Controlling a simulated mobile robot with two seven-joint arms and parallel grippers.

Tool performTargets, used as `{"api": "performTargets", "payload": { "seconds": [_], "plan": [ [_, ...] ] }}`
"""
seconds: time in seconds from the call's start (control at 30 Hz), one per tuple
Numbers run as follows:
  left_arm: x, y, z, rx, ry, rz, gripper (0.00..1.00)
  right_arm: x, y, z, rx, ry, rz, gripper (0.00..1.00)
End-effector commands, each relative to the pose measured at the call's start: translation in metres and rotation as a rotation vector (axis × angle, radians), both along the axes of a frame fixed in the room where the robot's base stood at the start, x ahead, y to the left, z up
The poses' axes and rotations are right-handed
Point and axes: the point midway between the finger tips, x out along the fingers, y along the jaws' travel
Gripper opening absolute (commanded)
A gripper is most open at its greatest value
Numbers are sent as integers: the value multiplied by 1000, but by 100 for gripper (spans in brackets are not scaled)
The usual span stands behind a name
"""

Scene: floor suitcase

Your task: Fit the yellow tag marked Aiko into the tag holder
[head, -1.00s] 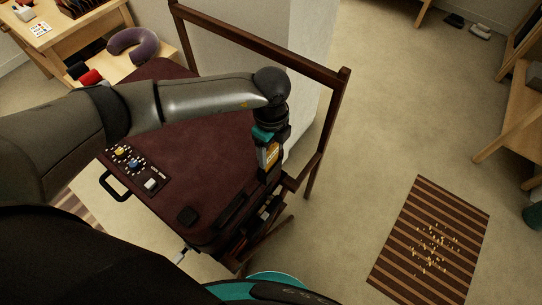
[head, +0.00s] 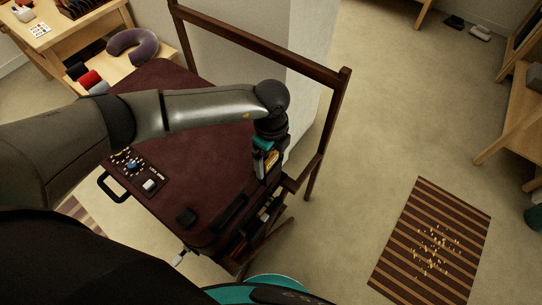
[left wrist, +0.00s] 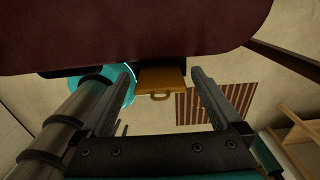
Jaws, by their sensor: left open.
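The yellow tag (left wrist: 162,79) has a small loop and sits between my left fingers in the left wrist view, against the dark red suitcase's edge. It also shows in the head view (head: 271,158). My left gripper (left wrist: 161,84) is open, with a gap on each side of the tag. In the head view my left gripper (head: 265,168) points down at the right side of the suitcase (head: 215,150). The tag's top meets a dark part under the suitcase edge; I cannot tell whether it is seated in the holder. The name is not readable. My right gripper is not in view.
The suitcase lies flat on a wooden rack whose tall frame (head: 345,95) stands close behind and right of my left gripper. A striped mat (head: 400,265) with small scattered bits lies on the floor at right. The floor between is clear.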

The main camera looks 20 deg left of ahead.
Motion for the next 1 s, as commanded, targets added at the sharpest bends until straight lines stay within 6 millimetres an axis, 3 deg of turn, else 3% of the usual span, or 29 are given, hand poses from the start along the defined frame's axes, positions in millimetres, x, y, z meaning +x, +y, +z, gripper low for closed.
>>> {"api": "performTargets", "payload": {
  "seconds": [0.23,0.7,1.0],
  "plan": [
    [1,0,14,-1,-2,0,99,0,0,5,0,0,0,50],
    [1,0,107,0,-2,-1,99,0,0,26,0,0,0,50],
    [0,0,124,2,0,0,99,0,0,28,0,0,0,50]
  ]
}}
